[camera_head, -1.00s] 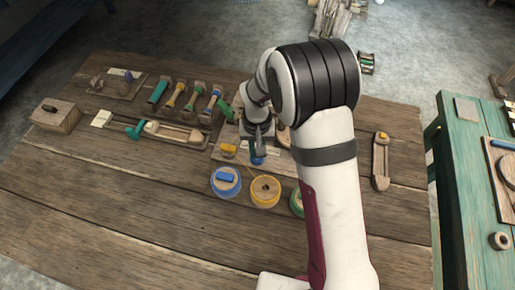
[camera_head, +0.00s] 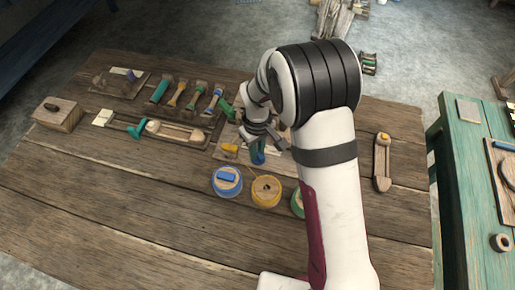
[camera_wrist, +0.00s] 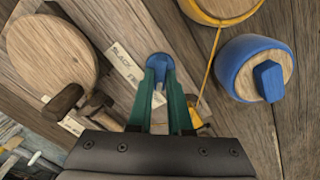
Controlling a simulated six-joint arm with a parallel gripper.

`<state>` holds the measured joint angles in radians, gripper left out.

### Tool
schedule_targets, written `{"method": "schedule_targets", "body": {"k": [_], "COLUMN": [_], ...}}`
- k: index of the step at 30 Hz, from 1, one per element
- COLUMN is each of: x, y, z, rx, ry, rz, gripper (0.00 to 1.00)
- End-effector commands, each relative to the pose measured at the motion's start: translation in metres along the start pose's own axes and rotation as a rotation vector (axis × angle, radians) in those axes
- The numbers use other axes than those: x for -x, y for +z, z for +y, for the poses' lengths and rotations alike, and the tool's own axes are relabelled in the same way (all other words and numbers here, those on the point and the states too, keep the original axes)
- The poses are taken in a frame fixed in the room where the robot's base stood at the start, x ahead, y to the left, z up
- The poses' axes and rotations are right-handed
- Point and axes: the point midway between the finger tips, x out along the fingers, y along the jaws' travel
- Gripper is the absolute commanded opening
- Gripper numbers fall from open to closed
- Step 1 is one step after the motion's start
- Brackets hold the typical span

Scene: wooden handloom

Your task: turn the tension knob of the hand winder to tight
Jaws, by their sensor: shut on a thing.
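The tension knob (camera_wrist: 160,62) is a small blue knob on the wooden board of the hand winder. My gripper (camera_wrist: 160,76) is shut on it, with one green finger on each side. In the head view my gripper (camera_head: 257,146) is above the board, and a little of the blue knob (camera_head: 258,159) shows below the fingers. A pale label (camera_wrist: 135,72) lies beside the knob, partly hidden by a finger; its lettering is only partly readable. The winder's round wooden disc (camera_wrist: 48,48) with a dark handle (camera_wrist: 64,102) is at left in the wrist view.
A blue spool (camera_head: 227,182) and a yellow spool (camera_head: 266,191) stand close in front of the board. A yellow thread (camera_wrist: 209,65) runs past the knob to a yellow piece (camera_wrist: 194,114). The front left of the table (camera_head: 120,215) is clear.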

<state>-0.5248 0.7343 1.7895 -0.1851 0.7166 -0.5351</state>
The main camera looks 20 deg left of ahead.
Motion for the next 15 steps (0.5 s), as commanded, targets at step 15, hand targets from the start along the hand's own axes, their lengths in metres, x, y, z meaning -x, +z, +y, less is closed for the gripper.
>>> {"method": "schedule_targets", "body": {"k": [15], "x": [0.0001], "y": [0.001], "z": [-0.0004], "rx": [0.014], "ry": [-0.001], "rz": [-0.003], "gripper": [0.19]}}
